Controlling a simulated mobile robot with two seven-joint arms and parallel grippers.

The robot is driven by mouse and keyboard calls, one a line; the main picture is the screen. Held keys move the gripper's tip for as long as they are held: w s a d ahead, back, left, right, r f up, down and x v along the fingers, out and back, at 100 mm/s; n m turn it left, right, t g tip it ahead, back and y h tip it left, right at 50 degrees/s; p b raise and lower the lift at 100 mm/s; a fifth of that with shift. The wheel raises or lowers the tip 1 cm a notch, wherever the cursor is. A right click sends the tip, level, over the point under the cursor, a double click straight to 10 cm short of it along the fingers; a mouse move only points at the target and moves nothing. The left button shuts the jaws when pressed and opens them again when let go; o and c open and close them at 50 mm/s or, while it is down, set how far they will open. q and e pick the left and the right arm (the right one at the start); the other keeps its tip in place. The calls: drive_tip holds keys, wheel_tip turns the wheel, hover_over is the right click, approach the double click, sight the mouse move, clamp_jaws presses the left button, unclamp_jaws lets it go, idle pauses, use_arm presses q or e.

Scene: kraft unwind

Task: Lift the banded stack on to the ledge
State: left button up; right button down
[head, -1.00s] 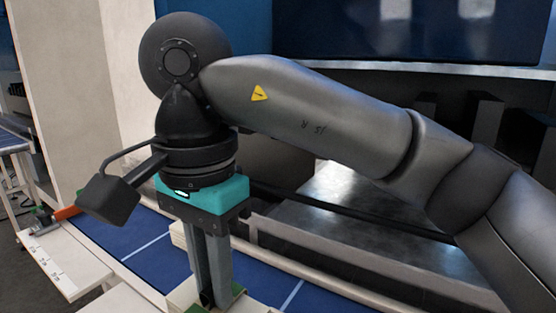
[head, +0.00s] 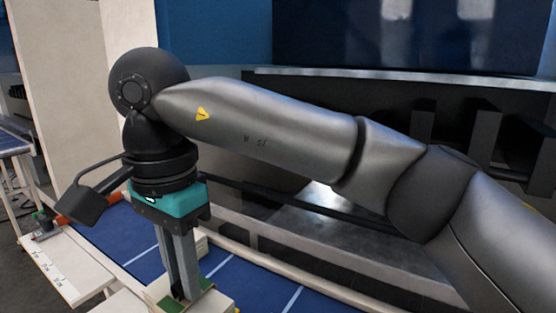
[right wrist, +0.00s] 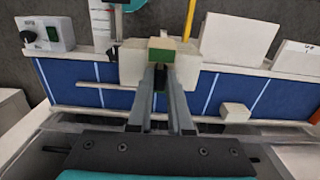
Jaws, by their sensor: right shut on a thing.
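The banded stack (head: 213,302) is a cream block with a green band, low in the head view and partly cut off by the frame's bottom. My right gripper (head: 184,290) points down with its fingers shut on the stack at the band. In the right wrist view the stack (right wrist: 130,68) shows beyond the fingertips, with the green band (right wrist: 161,56) between them. The fingers hide part of it. A pale ledge (right wrist: 85,50) runs along the far side of the blue surface there; I cannot tell whether the stack touches it. My left gripper is not in view.
A blue surface (head: 110,230) with white lines lies below my arm. A small cream block (right wrist: 236,112) sits on it. A white control box (right wrist: 46,36) with a green button and white cards (right wrist: 235,38) stand along the far side. An orange-handled tool (head: 78,207) lies at left.

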sight(166, 281)
drive_tip(key=shift+w+a+r+p, duration=0.1)
drive_tip(key=shift+w+a+p, duration=0.45)
drive_tip(key=shift+a, duration=0.3)
drive_tip(key=shift+w+a+r+p, duration=0.1)
drive_tip(key=shift+w+a+p, duration=0.45)
drive_tip(key=shift+a, duration=0.3)
use_arm(q)
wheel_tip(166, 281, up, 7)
drive_tip(key=p, duration=0.4)
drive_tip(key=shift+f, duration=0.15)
use_arm(e)
drive_tip(key=a, duration=0.1)
drive_tip(key=w+a, duration=0.1)
drive_tip(key=a, duration=0.1)
drive_tip(key=w+a, duration=0.1)
drive_tip(key=shift+w+a+f, duration=0.15)
drive_tip(key=shift+w+f, duration=0.05)
drive_tip(key=shift+w, duration=0.05)
